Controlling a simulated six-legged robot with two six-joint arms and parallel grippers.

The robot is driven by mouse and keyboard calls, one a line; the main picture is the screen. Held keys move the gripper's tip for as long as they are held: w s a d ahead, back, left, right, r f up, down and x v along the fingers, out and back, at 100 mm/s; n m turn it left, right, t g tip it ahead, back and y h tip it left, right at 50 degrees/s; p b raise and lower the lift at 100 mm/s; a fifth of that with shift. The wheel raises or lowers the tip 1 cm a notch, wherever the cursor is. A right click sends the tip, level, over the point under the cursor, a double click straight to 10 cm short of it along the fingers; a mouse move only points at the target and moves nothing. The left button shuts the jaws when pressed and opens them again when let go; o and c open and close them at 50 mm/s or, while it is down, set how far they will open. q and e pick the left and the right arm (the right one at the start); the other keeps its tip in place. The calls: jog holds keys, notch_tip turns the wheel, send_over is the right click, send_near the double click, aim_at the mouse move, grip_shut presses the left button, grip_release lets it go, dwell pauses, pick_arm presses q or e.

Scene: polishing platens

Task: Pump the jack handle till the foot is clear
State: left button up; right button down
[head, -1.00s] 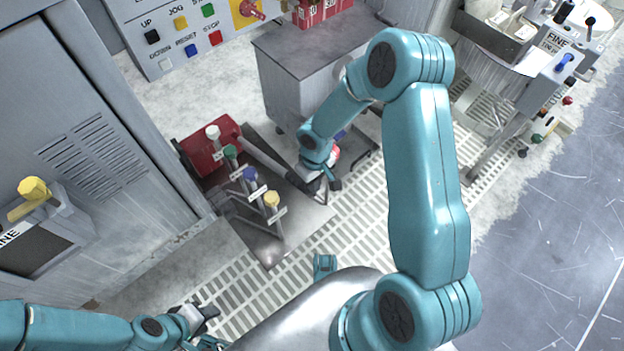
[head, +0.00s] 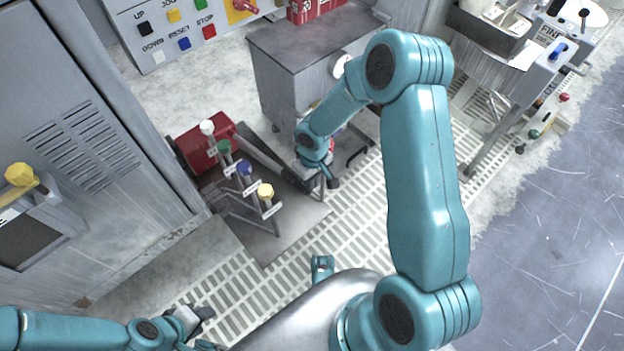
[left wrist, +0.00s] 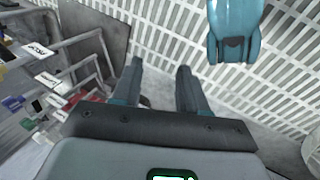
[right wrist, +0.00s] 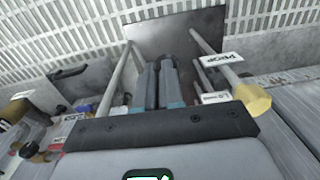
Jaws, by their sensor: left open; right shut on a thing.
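A red jack-like body (head: 203,140) stands on the floor left of centre in the head view. A long dark bar (head: 265,158) slopes from it toward my right gripper (head: 324,186). That gripper is shut, apparently on the end of the jack handle; its fingers hide the grip. In the right wrist view the right gripper's fingers (right wrist: 156,64) are close together, above a steel plate. My left gripper (head: 208,316) is low at the left in the head view; in the left wrist view its fingers (left wrist: 160,68) are apart and empty. I cannot make out the foot.
A grey cabinet (head: 75,90) is at left, a button panel (head: 175,30) and grey cart (head: 310,50) behind. The grating (head: 365,215) in front is open.

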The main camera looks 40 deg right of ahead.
pick_arm(q)
notch_tip(320, 180, up, 6)
jog(key=s+d+p, duration=0.1)
jog(key=d+p, duration=0.1)
jog(key=p, duration=0.5)
jog(key=shift+s+m+g+p, duration=0.2)
jog(key=shift+m+g+p, duration=0.1)
jog(key=shift+g, duration=0.1)
pick_arm(e)
notch_tip(320, 180, up, 13)
jog(key=s+d, duration=0.1)
jog(key=s, duration=0.1)
jog(key=shift+s+d, duration=0.2)
jog(key=shift+d, duration=0.1)
pick_arm(q)
jog(key=shift+r, duration=0.1)
pick_arm(e)
jog(key=shift+w, duration=0.1)
